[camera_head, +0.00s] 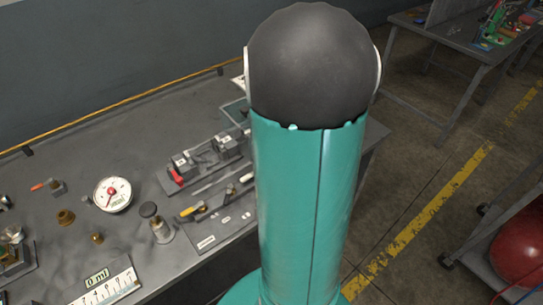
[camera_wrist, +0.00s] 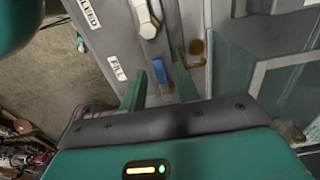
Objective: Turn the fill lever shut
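In the wrist view, a blue-handled lever (camera_wrist: 159,69) sits on a grey panel (camera_wrist: 105,40). A white label reading FILL (camera_wrist: 117,67) is to its left, so this looks like the fill lever. My gripper (camera_wrist: 161,82) is open, with one green finger on each side of the lever's line. I cannot tell whether either finger touches the handle. The lever's lower part is near the gripper body and partly hard to see. In the head view my arm hides the gripper and this lever.
In the head view, the grey bench (camera_head: 70,180) holds a round gauge (camera_head: 113,194), a red-handled fitting (camera_head: 177,178), a yellow-handled lever (camera_head: 191,211) and a "0 ml" scale (camera_head: 104,286). A glass-sided box (camera_wrist: 280,90) is right of the gripper. Open floor lies right of the bench.

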